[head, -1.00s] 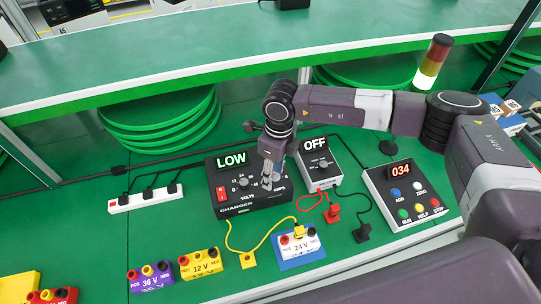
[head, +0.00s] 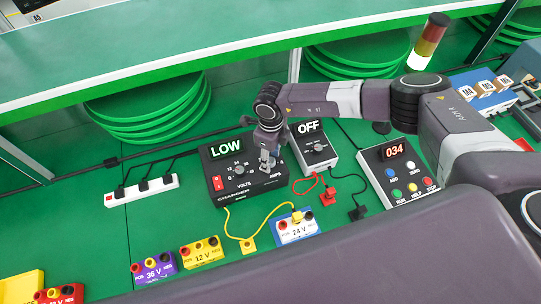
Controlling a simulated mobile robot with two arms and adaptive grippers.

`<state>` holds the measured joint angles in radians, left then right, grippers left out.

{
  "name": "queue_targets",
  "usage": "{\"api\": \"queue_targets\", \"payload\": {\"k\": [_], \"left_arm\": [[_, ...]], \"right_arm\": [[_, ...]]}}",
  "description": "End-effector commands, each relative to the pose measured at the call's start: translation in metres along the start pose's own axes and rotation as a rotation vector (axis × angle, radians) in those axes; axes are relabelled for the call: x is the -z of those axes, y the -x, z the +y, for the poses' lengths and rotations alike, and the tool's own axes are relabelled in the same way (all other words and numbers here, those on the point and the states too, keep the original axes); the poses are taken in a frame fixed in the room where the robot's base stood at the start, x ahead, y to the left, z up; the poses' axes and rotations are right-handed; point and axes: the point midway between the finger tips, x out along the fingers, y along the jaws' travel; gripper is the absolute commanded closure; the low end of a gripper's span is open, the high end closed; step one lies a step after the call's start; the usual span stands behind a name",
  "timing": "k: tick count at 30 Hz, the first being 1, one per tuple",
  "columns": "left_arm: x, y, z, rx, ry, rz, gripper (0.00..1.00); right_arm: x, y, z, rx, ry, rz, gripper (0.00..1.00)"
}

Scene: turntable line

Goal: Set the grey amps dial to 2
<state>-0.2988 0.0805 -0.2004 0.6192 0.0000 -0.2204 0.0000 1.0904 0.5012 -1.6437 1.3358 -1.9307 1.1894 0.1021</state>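The black charger (head: 222,187) stands on the green bench, with a lit LOW display (head: 226,148), a red switch (head: 217,184) and a volts dial (head: 239,171). The AMPS label (head: 278,176) is at its right side. My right gripper (head: 267,166) points down over that amps side and covers the amps dial, so its pointer and setting are hidden. I cannot tell whether the fingers are shut on the dial or only around it. My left gripper is not in view.
A grey box with an OFF display (head: 308,127) stands close right of the charger. A button panel (head: 402,180) reading 034 is farther right. The 24 V (head: 296,229), 12 V (head: 202,252) and 36 V (head: 154,268) batteries lie in front. Cables and a power strip (head: 142,191) are nearby.

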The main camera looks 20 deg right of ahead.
Motion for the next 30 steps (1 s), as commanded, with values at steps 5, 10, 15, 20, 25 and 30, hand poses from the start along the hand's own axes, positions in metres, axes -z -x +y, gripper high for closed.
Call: {"api": "queue_targets", "payload": {"k": [5,10,15,20,25,30], "left_arm": [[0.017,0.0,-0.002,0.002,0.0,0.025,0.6],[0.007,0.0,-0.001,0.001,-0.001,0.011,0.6],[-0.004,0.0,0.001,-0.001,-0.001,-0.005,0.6],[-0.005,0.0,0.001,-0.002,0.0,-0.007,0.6],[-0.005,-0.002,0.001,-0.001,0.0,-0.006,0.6],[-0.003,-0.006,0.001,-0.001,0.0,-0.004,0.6]], "right_arm": [[0.0,0.0,0.0,0.0,0.0,0.0,0.6],[0.0,0.0,0.0,0.0,0.001,0.0,0.78],[0.0,0.0,0.0,0.0,0.0,0.0,0.97],[0.0,0.0,0.0,0.001,-0.002,0.0,1.0],[0.0,0.0,0.0,0.001,-0.032,-0.001,1.0],[-0.001,-0.001,-0.001,0.002,-0.111,-0.001,1.0]]}}
